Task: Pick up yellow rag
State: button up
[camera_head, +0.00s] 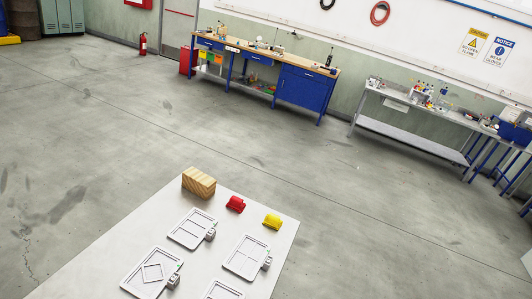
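The yellow rag (272,221) is a small crumpled bundle near the right edge of the light grey tabletop (218,280), low in the view. A red rag (235,204) lies to its left, with a clear gap between them. My gripper is not in the picture, so I cannot see its fingers or whether it holds anything.
A wooden block (198,182) stands at the table's far corner. Several white panels with small grey fittings, such as this panel (246,257), lie nearer. A blue workbench (305,88) and a grey bench (420,142) line the wall. The concrete floor between is clear.

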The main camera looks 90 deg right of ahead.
aim_at(274, 221)
jog(key=z, duration=2.35)
jog(key=u, duration=3.05)
jog(key=z, duration=3)
